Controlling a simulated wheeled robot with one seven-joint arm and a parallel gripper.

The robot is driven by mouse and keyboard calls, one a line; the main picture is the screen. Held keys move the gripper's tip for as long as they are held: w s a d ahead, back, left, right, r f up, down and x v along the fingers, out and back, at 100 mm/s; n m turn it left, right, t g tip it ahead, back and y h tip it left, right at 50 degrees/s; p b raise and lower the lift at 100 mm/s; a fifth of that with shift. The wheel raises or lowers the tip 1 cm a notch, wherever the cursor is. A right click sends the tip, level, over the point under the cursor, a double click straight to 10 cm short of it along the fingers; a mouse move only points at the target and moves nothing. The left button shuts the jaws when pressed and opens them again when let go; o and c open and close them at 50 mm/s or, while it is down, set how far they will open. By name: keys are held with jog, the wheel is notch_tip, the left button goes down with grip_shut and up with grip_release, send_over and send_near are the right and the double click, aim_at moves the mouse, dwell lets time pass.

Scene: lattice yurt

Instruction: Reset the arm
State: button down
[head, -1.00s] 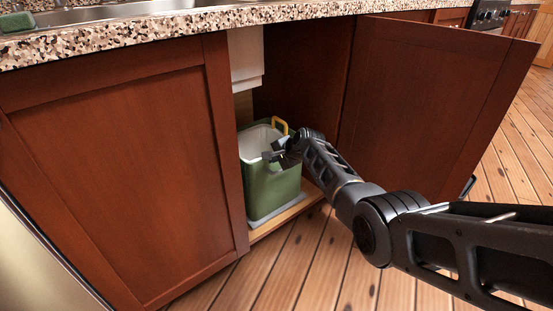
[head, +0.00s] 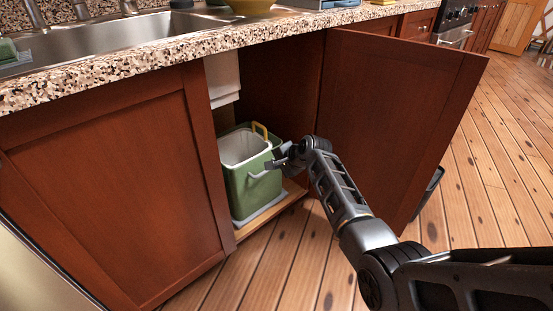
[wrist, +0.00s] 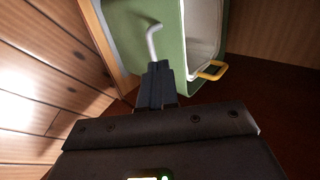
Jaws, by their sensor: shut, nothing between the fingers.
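My arm reaches from the lower right toward the open cabinet under the counter in the head view. My gripper (head: 274,163) is shut and empty, at the front right of a green bin (head: 252,192). In the wrist view the shut fingers (wrist: 156,76) point at the green bin (wrist: 160,18), close to its grey handle (wrist: 153,40). I cannot tell whether they touch it. The bin stands upright in the cabinet, with a white inside and a yellow handle (head: 260,130) at its rim.
The right cabinet door (head: 400,120) stands open beside my arm. The left door (head: 115,190) is shut. The speckled counter (head: 150,62) with a sink (head: 110,38) overhangs the opening. The wooden floor (head: 500,140) is clear at the right.

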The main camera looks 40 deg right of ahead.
jog(key=shift+s+r, duration=0.3)
jog(key=shift+s, duration=0.05)
